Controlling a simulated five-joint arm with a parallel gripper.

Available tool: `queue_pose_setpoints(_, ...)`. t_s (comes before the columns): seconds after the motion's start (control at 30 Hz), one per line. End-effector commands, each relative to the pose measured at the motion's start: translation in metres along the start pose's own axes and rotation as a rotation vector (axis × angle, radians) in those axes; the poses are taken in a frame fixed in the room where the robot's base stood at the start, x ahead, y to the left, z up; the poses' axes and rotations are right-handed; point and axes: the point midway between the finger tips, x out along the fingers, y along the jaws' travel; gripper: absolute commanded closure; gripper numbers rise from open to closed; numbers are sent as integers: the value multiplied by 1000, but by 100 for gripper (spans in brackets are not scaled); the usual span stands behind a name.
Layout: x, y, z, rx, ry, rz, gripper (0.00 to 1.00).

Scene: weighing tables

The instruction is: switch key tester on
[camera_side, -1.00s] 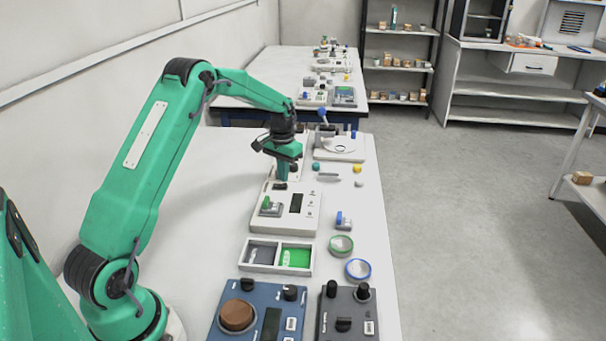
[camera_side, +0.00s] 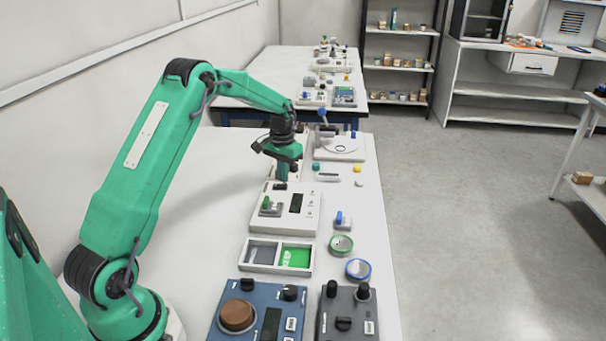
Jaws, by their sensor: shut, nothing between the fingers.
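A white box (camera_side: 284,222), which looks like the key tester, lies on the table with a dark display (camera_side: 297,203). A small green key-like piece (camera_side: 266,202) stands at its left side. A small black switch (camera_side: 280,187) sits at its far edge; its position is too small to read. My gripper (camera_side: 283,178) is shut and empty, pointing down just above or at this switch. I cannot tell whether the fingertips touch it.
Nearer stand a two-part tray (camera_side: 246,255), a blue device (camera_side: 230,336) and a dark grey device (camera_side: 347,330). A blue-topped key piece (camera_side: 340,220), a green ring (camera_side: 341,239) and a blue ring (camera_side: 358,260) lie to the right. A white scale-like device (camera_side: 340,155) stands behind.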

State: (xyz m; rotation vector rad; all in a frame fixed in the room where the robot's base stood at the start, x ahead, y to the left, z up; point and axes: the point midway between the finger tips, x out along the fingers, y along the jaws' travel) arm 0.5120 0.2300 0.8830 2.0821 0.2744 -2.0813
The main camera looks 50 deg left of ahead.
Motion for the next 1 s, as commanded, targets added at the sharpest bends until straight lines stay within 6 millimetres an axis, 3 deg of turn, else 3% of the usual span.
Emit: queue_pose_setpoints(1.0, 11, 0, 0, 0, -1, 0, 100)
